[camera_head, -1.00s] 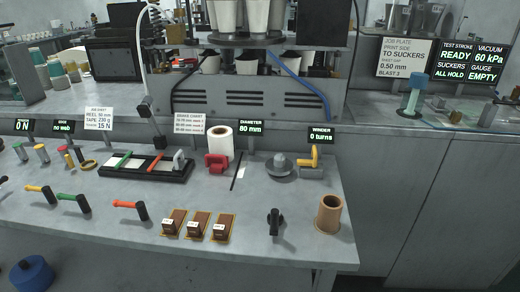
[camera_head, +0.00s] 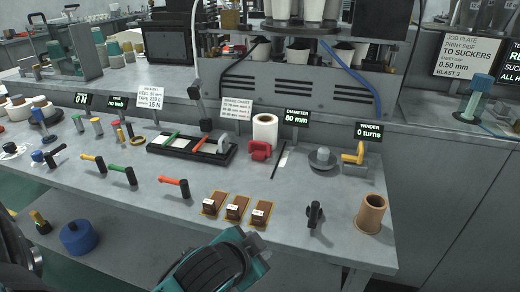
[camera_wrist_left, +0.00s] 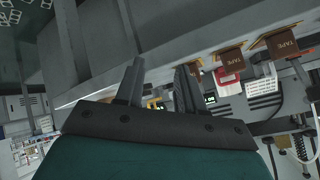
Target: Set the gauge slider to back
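A red block-like piece (camera_head: 260,150), possibly the gauge slider, sits in front of the white roll (camera_head: 265,128) on the bench, beside a dark slot (camera_head: 280,163) with a pale strip. The "DIAMETER 80 mm" display (camera_head: 297,117) stands behind it. A red piece (camera_wrist_left: 228,82) also shows in the left wrist view, beyond the bench edge. My left gripper (camera_wrist_left: 160,85) has its two grey fingers apart with nothing between them. A teal part of my arm shows at the bottom of the head view, in front of the bench; the fingertips are not clear there. My right gripper is not in view.
Several brown tape blocks (camera_head: 237,208) lie near the front edge. A black knob (camera_head: 315,213) and a brown cup (camera_head: 371,213) stand to their right. Levers with coloured handles (camera_head: 174,186) are to the left. The winder (camera_head: 353,157) is at the back right.

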